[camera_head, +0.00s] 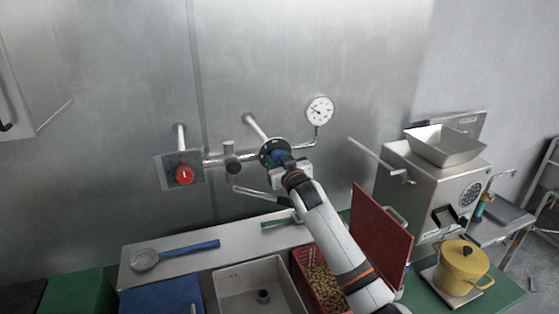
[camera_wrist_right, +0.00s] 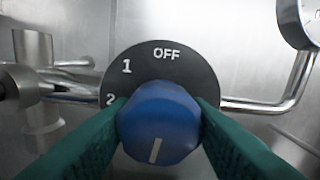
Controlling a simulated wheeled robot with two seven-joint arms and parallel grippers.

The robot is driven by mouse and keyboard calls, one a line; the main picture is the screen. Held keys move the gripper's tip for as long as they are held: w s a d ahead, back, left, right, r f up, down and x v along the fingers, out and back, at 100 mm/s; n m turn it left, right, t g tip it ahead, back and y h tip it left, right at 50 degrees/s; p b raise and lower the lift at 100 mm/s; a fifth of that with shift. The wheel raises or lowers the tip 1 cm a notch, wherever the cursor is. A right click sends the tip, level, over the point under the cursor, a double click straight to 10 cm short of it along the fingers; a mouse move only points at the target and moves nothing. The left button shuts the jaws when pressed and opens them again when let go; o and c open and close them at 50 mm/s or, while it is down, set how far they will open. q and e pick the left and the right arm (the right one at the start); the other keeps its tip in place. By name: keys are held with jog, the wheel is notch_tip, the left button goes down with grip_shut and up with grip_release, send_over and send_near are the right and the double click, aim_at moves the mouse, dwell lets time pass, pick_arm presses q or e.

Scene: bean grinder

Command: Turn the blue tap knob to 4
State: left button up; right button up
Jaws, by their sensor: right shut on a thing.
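The blue tap knob (camera_head: 281,157) sits on a dark round dial on the wall pipe. In the right wrist view the knob (camera_wrist_right: 158,112) fills the space between my green fingers, its white mark pointing almost straight down. The dial plate (camera_wrist_right: 178,68) shows OFF at the top, then 1 and 2 down its left side. The dial's lower part is hidden by the knob and fingers. My right gripper (camera_head: 285,163) is shut on the knob, one finger on each side (camera_wrist_right: 160,120). My left gripper is not in view.
A red knob (camera_head: 184,174) on a square plate is left along the pipe. A gauge (camera_head: 320,109) is above right. Below are a sink (camera_head: 226,281), a skimmer (camera_head: 146,259) and a red crate (camera_head: 299,270). A grinder (camera_head: 430,178) and yellow pot (camera_head: 463,262) stand right.

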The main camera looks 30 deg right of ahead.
jog(key=shift+r, duration=0.4)
jog(key=o, duration=0.9)
jog(key=shift+f, duration=0.1)
jog(key=shift+o, duration=0.4)
jog(key=shift+w+f, duration=0.1)
jog(key=shift+f, duration=0.1)
jog(key=shift+s+f, duration=0.1)
jog(key=shift+s, duration=0.2)
jog(key=b+v, duration=0.4)
jog(key=v, duration=0.7)
jog(key=shift+s, duration=0.2)
jog(key=shift+a, duration=0.15)
